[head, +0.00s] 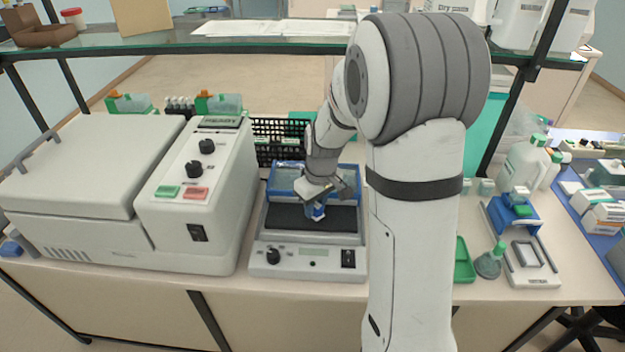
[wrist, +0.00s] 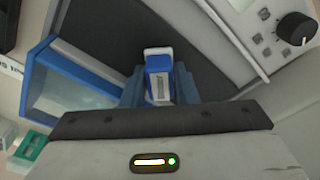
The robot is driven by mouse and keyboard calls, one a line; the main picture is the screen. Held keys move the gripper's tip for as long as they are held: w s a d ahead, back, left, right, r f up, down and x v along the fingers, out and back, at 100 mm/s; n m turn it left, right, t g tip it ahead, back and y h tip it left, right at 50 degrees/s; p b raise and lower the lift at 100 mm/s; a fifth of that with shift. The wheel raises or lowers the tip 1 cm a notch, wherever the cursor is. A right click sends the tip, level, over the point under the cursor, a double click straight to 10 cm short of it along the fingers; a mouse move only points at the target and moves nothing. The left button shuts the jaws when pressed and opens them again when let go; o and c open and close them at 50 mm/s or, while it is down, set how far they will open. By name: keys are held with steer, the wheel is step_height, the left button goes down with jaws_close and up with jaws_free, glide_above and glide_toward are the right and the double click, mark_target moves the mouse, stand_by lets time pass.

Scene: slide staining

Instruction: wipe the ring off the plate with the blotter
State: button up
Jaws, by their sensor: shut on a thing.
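The plate is the dark flat top (head: 285,217) of a white bench unit with a knob and small display. It also shows in the wrist view (wrist: 185,30), where its controls are at the top right. My gripper (head: 317,207) points down over the plate and is shut on a small blue and white block, seemingly the blotter (head: 319,213). In the wrist view the blotter (wrist: 158,66) sits between blue fingers. I cannot tell whether it touches the plate. I make out no ring; my gripper and arm hide part of the surface.
A blue-framed clear box (head: 284,181) stands right behind the plate. A large white machine (head: 195,195) stands close on the left. A green tray (head: 463,262), a flask (head: 490,262) and a white stand (head: 530,255) are to the right. A glass shelf (head: 230,43) spans above.

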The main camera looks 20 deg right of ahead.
steer(key=shift+a+r+p, duration=0.2)
steer(key=shift+r+p, duration=1.65)
steer(key=shift+r, duration=1.8)
